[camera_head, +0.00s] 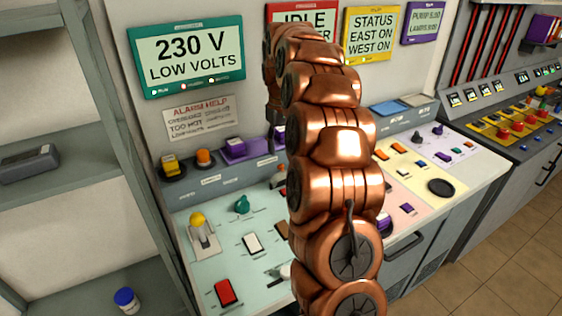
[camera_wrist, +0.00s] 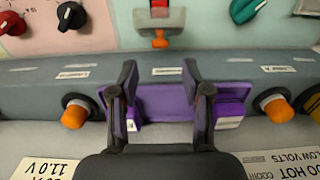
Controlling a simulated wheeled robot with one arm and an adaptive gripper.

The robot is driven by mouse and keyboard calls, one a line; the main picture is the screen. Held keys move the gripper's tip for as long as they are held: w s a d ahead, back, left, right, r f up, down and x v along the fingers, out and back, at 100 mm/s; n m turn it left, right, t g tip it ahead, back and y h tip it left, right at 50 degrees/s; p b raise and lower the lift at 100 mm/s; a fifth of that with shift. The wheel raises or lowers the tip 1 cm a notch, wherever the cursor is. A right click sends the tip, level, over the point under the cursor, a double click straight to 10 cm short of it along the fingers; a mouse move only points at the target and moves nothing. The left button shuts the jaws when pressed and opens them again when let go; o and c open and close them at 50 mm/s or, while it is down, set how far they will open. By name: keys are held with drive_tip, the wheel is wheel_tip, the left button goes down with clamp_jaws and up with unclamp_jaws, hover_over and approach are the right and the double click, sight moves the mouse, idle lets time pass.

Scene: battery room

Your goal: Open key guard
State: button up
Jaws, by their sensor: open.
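My gripper (camera_wrist: 159,76) is open and empty, its two dark fingers apart over the console's raised grey ledge. A purple plate (camera_wrist: 165,102) with purple blocks at its ends shows between and beyond the fingers; I cannot tell whether they touch it. A purple block also shows on the ledge in the head view (camera_head: 236,149). Above the fingertips in the wrist view is a small red part with an orange tip (camera_wrist: 160,41) on a pale plate. No label names the key guard, so I cannot tell which part it is.
Orange knobs (camera_wrist: 75,115) (camera_wrist: 276,110) flank the fingers on the ledge. A black knob (camera_wrist: 71,15), a red knob (camera_wrist: 12,22) and a green knob (camera_wrist: 249,9) stand on the panel. Signs hang behind, including the green 230 V sign (camera_head: 188,57). Grey shelving (camera_head: 68,190) stands left.

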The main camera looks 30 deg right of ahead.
sight(282, 175)
drive_tip(key=shift+f+p, duration=0.9)
drive_tip(key=shift+f, duration=2.35)
clamp_jaws()
